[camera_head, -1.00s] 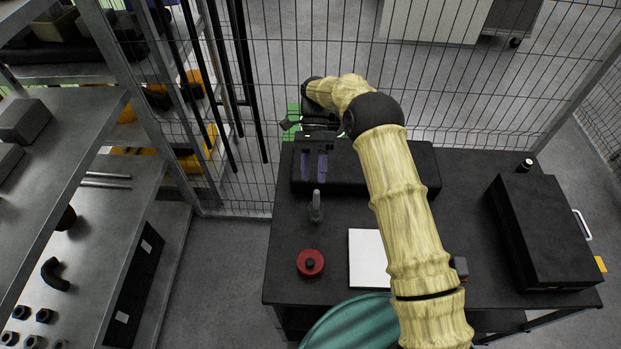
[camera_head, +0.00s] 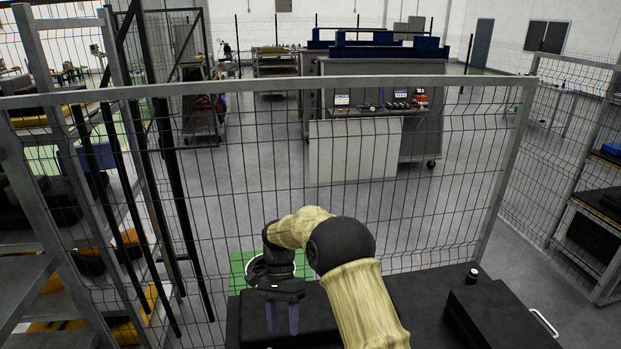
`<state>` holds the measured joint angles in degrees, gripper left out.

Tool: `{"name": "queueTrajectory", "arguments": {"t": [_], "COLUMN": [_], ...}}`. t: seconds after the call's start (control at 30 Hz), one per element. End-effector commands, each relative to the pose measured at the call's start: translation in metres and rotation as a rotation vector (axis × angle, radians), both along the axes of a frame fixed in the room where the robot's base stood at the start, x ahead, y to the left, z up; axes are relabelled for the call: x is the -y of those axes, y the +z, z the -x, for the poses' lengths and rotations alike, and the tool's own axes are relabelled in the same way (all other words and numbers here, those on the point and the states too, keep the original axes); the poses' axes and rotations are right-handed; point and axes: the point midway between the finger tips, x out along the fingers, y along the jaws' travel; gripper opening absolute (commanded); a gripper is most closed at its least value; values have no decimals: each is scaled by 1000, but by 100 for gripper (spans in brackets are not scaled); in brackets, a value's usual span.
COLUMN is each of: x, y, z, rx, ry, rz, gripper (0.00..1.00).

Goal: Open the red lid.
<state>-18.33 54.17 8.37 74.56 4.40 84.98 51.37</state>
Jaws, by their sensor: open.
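The red lid is out of frame now, below the lower edge of the head view; the earlier frame shows a round red piece with a dark knob on the table's near left part. My gripper (camera_head: 282,317) is at the lower middle, with its two bluish fingers apart and pointing down. It is empty and in front of a long black block (camera_head: 318,322) on the black table (camera_head: 425,290). The near part of the table is cut off.
A wire mesh fence (camera_head: 230,190) stands right behind the table. A black case (camera_head: 500,320) with a pale handle and a small dark cylinder (camera_head: 473,274) are at the right. A metal rack (camera_head: 45,200) stands at the left. Beyond the fence are carts and open floor.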

Motion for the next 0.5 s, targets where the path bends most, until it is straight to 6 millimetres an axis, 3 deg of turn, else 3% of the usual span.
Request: {"name": "queueTrajectory", "arguments": {"t": [0.27, 0.5], "x": [70, 132], "y": [10, 15], "z": [14, 47], "rx": [241, 449], "ry": [106, 223], "rz": [-122, -176], "gripper": [45, 45]}}
